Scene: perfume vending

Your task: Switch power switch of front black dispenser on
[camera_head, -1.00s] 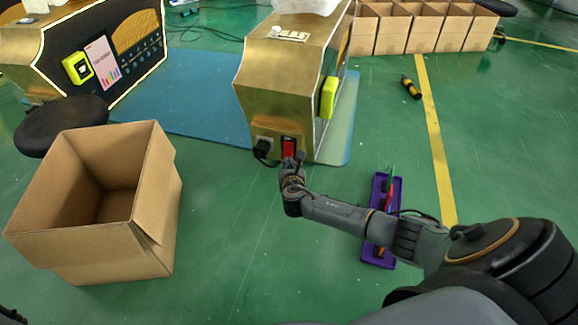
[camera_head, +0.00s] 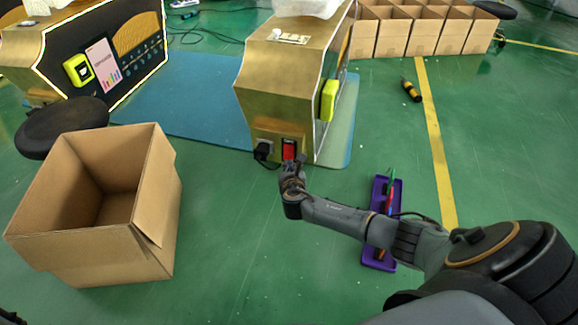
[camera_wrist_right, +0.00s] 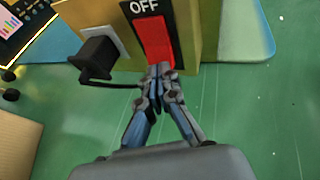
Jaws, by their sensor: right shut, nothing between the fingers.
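The front dispenser (camera_head: 285,85) has a gold end panel facing me. Its red power switch (camera_head: 289,149) sits low on that panel in a black frame. In the right wrist view the red rocker (camera_wrist_right: 156,38) shows large, with the word OFF above it. My right gripper (camera_head: 292,164) is shut and empty just below the switch. In the wrist view its fingertips (camera_wrist_right: 160,70) are at the rocker's lower end and hide its bottom edge. I cannot tell if they touch it. My left gripper is not in view.
A black plug (camera_wrist_right: 98,58) with its cable is in a socket left of the switch. An open cardboard box (camera_head: 150,210) stands at left. A purple tray (camera_head: 380,191) with tools lies under my right forearm. Another dispenser (camera_head: 125,55) is at back left.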

